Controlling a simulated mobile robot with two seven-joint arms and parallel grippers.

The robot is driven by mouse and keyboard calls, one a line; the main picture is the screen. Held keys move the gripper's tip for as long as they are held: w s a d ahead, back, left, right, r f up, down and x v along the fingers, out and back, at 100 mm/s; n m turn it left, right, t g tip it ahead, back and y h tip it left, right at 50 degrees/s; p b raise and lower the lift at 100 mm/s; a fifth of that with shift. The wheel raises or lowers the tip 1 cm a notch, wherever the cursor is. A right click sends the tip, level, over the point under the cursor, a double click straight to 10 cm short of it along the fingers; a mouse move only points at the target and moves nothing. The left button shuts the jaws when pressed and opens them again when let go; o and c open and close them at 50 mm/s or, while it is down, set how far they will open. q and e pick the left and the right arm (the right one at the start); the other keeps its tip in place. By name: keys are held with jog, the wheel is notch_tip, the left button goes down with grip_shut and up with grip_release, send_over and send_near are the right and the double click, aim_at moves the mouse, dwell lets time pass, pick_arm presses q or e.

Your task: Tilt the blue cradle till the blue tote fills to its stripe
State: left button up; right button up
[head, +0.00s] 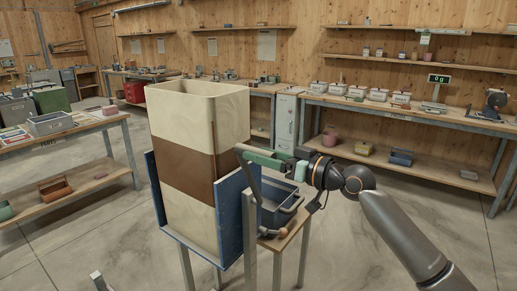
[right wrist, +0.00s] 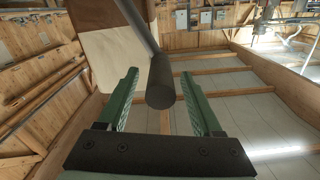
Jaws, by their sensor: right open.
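The blue cradle (head: 231,222) holds a tall cream bin (head: 199,101) with a brown band, standing nearly upright. My right gripper (head: 250,153) is open beside the cradle's right side. In the right wrist view, a grey bar with a dark round grip (right wrist: 161,82) reaches between the two green fingers (right wrist: 163,104), which stand apart from it. A small pale tip at the bottom left seems to be my left gripper (head: 98,281).
A bench (head: 400,113) with several white containers and a scale display reading 0 runs along the right wall. A left table (head: 62,133) carries trays and boxes. The concrete floor (head: 95,235) left of the cradle is clear.

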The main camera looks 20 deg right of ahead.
jog(key=shift+w+a, duration=0.45)
grip_shut()
dwell(0.3)
dwell(0.9)
